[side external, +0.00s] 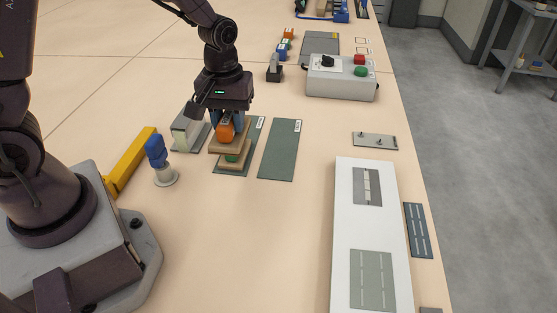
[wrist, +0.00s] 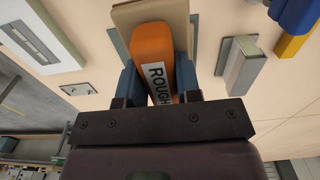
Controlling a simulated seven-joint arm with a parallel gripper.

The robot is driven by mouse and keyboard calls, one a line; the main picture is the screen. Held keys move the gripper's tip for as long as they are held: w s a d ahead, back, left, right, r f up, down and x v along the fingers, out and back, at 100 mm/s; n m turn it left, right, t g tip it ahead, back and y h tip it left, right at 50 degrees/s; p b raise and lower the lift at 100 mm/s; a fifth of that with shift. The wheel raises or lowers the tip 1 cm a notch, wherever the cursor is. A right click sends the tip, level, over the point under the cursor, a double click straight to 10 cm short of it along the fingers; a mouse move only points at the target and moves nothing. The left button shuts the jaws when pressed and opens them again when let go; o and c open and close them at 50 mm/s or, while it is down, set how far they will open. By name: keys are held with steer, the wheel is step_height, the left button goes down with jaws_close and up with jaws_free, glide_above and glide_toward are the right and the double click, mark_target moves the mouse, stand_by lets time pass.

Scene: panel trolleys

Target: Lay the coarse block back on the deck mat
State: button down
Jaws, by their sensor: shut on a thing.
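My gripper (side external: 228,124) is shut on the orange handle of the coarse block (side external: 225,133). In the wrist view the blue fingers (wrist: 160,85) grip both sides of this handle, marked ROUGH (wrist: 156,55), with its wooden base (wrist: 150,13) beyond. I cannot tell whether the two touch. A grey-green mat (side external: 252,139) lies under them. A similar bare mat (side external: 281,150) lies to its right. Which one is the deck mat is not clear.
A pale block on a grey plate (side external: 187,131), a blue-topped knob (side external: 157,152) and a yellow bar (side external: 131,162) stand to the left. A control box (side external: 341,79) stands behind. A white panel (side external: 344,232) lies at right. Bare table is clear in front of the mats.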

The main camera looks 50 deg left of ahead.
steer(key=shift+s+f, duration=0.3)
steer(key=shift+s, duration=0.25)
steer(key=shift+f, duration=0.25)
steer(key=w+f, duration=0.3)
steer(key=w, duration=0.1)
steer(key=w+f, duration=0.3)
steer(key=w, duration=0.2)
steer(key=w+a+f, duration=0.1)
steer(key=w+f, duration=0.2)
steer(key=w, duration=0.1)
steer(key=shift+w+f, duration=0.2)
steer(key=shift+f, duration=0.05)
steer(key=shift+w+f, duration=0.2)
steer(key=shift+f, duration=1.45)
steer(key=shift+f, duration=0.2)
steer(key=c, duration=0.8)
jaws_free()
